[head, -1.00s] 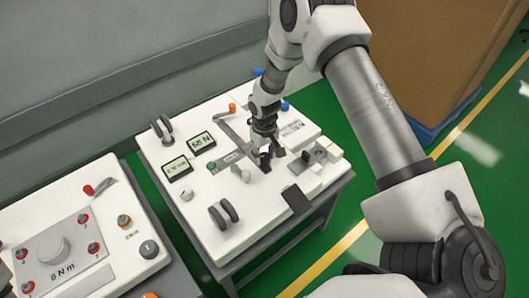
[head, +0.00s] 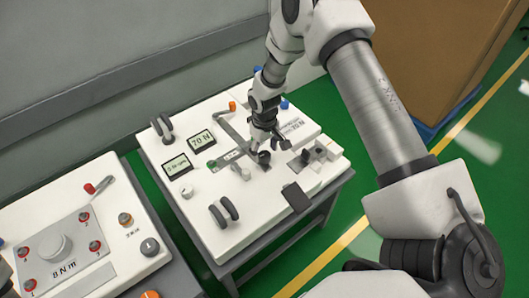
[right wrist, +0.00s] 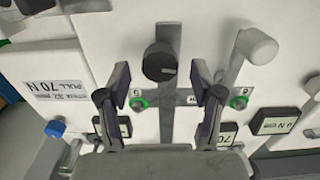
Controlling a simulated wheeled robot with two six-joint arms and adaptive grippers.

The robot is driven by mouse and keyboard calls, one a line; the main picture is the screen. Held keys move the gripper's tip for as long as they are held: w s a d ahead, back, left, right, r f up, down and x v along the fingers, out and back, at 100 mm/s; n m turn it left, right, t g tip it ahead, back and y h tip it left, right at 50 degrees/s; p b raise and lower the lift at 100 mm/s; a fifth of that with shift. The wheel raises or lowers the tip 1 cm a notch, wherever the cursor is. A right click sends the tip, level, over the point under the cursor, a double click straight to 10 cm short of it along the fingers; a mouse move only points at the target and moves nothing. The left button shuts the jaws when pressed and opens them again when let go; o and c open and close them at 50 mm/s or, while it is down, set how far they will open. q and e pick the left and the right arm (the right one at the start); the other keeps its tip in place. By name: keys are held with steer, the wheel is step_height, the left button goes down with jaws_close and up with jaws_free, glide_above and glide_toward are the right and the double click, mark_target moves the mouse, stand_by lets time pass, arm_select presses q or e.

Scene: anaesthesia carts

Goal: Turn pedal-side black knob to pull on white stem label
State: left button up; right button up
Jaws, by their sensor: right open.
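The black knob (head: 264,157) stands on the grey plate of the white cart top. In the right wrist view the knob (right wrist: 160,64) has a small light mark on its lower right edge. My right gripper (head: 270,145) is open at the knob; in its own view the two fingers (right wrist: 160,88) are spread on either side, with clear gaps and nothing held. The white label (right wrist: 57,88) with "PULL 70 N" is upside down at left in that view. The black pedal (head: 297,197) is at the cart's near edge. My left gripper is not in view.
A display (head: 201,141) reads 70 N; another display (head: 177,166) is beside it. Black paired handles (head: 223,211) rise from the near left part of the top. A white-ended lever (right wrist: 257,46) stands right of the knob. Another cart (head: 105,225) is at left.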

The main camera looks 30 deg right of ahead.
mark_target(265, 155)
step_height(265, 155, up, 11)
steer(key=shift+f, duration=0.2)
stand_by(0.3)
steer(key=s+a+f+g+p, duration=0.1)
steer(key=s+f, duration=0.1)
steer(key=s, duration=0.2)
steer(key=s+a+f+g+p, duration=0.1)
steer(key=s+f, duration=0.2)
steer(key=s, duration=0.2)
steer(key=s+a+f+g+p, duration=0.1)
steer(key=s+f+g+p, duration=0.1)
steer(key=s+f, duration=0.1)
steer(key=shift+s+a+f+n, duration=0.25)
steer(key=shift+s+a+n, duration=0.05)
steer(key=shift+s, duration=0.4)
steer(key=s+a+f+m+t+p, duration=0.1)
steer(key=s+a+t, duration=0.1)
steer(key=s, duration=0.5)
steer(key=s+a+f+m+t+p, duration=0.1)
steer(key=s+a+f+t, duration=0.1)
steer(key=s, duration=0.6)
steer(key=shift+a+f+p, duration=0.2)
steer(key=shift+a+p, duration=0.15)
steer(key=shift+a, duration=0.1)
